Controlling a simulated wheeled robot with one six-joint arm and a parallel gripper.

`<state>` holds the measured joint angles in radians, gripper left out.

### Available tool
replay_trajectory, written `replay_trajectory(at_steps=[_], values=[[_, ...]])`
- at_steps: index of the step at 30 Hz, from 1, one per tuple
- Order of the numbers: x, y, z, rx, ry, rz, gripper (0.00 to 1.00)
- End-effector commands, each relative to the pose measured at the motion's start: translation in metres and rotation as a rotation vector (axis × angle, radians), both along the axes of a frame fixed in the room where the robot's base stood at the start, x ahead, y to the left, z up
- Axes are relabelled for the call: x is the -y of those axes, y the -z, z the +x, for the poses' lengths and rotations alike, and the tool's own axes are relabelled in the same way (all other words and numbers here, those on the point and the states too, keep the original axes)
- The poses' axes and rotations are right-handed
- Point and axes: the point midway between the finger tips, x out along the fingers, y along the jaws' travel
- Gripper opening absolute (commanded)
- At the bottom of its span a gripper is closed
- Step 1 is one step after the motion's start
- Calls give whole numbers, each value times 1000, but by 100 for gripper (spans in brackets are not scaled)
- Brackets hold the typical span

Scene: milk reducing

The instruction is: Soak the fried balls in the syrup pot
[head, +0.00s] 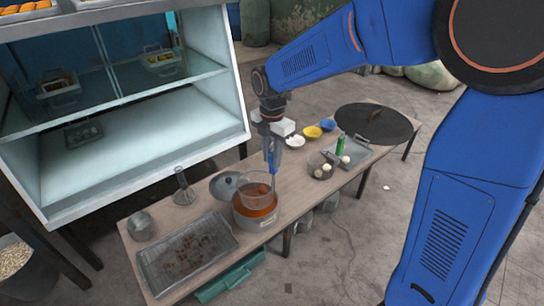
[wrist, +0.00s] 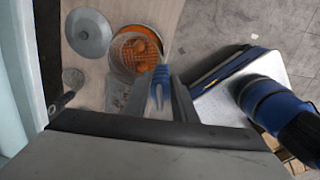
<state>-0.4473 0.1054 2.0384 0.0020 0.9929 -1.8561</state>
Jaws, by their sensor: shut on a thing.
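My gripper (head: 270,133) is shut on the blue handle (head: 273,165) of a wire strainer basket (head: 258,186). The handle points upward to my gripper. In the wrist view the blue handle (wrist: 160,84) shows in front of my gripper (wrist: 160,105). The syrup pot (head: 257,218) stands on the table with orange-brown syrup in it. The basket is at the pot's mouth; how deep it sits is hard to tell. Orange-brown fried balls (wrist: 138,48) show inside the round mesh in the wrist view. One ball (head: 263,188) shows in the head view.
A grey lid (head: 225,185) lies left of the pot. A wire-rack tray (head: 187,252), a metal cup (head: 141,226) and a stand (head: 184,188) are further left. Bowls (head: 312,132), a tray with a green bottle (head: 341,145) and a black round griddle (head: 373,124) are right. A glass display case (head: 120,150) stands behind.

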Motion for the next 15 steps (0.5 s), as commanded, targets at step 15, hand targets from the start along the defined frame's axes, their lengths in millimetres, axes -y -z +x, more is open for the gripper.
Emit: replay_trajectory(at_steps=[15], values=[[0,-13,0,1,0,1,0]])
